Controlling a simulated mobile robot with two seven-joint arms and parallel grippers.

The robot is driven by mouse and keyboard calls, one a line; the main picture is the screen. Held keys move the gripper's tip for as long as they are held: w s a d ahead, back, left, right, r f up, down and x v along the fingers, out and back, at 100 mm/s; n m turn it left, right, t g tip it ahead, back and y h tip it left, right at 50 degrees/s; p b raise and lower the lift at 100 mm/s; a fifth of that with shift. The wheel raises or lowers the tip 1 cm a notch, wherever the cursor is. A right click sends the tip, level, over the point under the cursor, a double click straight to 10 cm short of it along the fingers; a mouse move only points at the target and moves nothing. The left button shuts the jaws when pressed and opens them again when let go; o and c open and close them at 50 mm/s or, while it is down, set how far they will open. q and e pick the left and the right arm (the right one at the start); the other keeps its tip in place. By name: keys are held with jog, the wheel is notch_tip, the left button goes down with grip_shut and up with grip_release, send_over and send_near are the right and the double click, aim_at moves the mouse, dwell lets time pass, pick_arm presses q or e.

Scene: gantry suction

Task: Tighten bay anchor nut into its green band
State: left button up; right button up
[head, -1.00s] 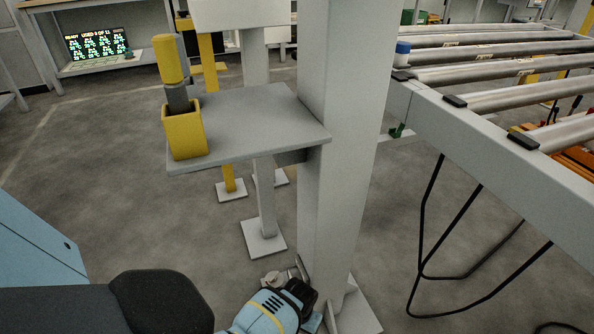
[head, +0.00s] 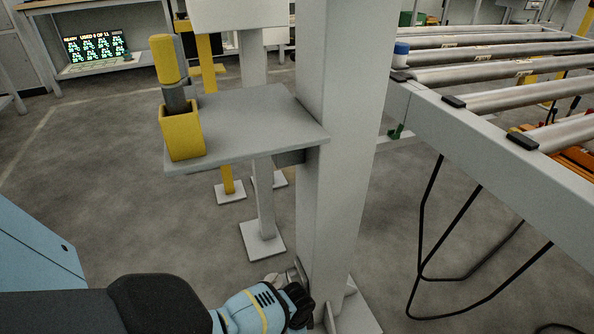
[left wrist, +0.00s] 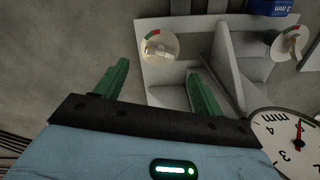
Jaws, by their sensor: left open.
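In the left wrist view, a pale round anchor nut or washer with a red and green band mark (left wrist: 158,44) sits on the light grey base plate (left wrist: 154,93). My left gripper (left wrist: 157,72) is open, with one green finger to each side below the nut. The fingers look apart from it. A second similar marked disc (left wrist: 289,43) sits at the right on the plate. In the head view my left gripper (head: 299,301) is low at the foot of the grey column (head: 337,150); its fingers are mostly hidden. My right gripper is in neither view.
Upright ribs stand between the two discs. A dial gauge (left wrist: 287,135) and a blue block marked 3 mm (left wrist: 268,6) are close by. Above is a shelf (head: 250,120) with a yellow holder (head: 183,135) and tool. A roller conveyor (head: 480,110) with hanging cables stands right.

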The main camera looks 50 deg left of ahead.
pick_arm(q)
notch_tip(320, 180, down, 7)
jog(key=b, duration=0.3)
jog(key=shift+r+b, duration=0.1)
jog(key=shift+b, duration=0.3)
jog(key=shift+r, duration=0.1)
jog(key=shift+c, duration=0.4)
jog(key=c, duration=0.9)
jog(key=shift+m, duration=2.6)
